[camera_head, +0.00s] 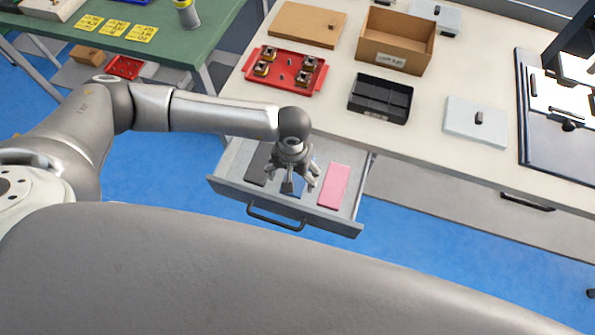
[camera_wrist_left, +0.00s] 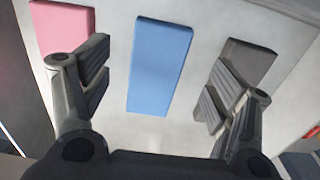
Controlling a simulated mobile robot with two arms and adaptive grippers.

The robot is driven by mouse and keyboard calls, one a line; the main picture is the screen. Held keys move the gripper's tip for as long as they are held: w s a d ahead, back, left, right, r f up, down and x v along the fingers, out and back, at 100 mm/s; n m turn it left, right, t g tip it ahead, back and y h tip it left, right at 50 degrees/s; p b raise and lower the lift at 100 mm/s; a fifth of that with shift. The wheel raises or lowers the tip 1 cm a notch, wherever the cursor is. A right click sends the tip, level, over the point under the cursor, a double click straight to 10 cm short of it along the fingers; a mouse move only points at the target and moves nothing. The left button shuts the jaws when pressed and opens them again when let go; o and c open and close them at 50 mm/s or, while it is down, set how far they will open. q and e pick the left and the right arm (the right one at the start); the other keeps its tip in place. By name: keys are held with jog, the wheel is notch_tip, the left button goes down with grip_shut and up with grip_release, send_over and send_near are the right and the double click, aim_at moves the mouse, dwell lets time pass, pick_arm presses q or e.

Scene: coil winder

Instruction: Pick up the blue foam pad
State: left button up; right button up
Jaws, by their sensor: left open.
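The blue foam pad (camera_wrist_left: 160,65) lies flat in an open drawer, between a pink pad (camera_wrist_left: 62,28) and a dark grey pad (camera_wrist_left: 248,62). In the head view my left gripper (camera_head: 291,180) is over the drawer and hides most of the blue pad (camera_head: 293,188); the pink pad (camera_head: 333,186) is to its right and the dark pad (camera_head: 259,164) to its left. In the left wrist view the left gripper (camera_wrist_left: 155,90) is open, its fingers on either side of the blue pad, with nothing between them held. The right gripper is not in view.
The drawer (camera_head: 228,187) is pulled out below the worktable (camera_head: 430,130). On the table are a red tray (camera_head: 285,85) with parts, a black divided tray (camera_head: 380,98), a cardboard box (camera_head: 396,42) and a light plate (camera_head: 475,122). A green table (camera_head: 190,45) stands at the upper left.

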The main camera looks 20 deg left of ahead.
pick_arm(q)
jog(key=shift+s+f+p, duration=0.1)
jog(key=shift+f+p, duration=0.25)
jog(key=shift+f, duration=1.65)
jog(key=shift+c, duration=0.2)
jog(key=c, duration=0.7)
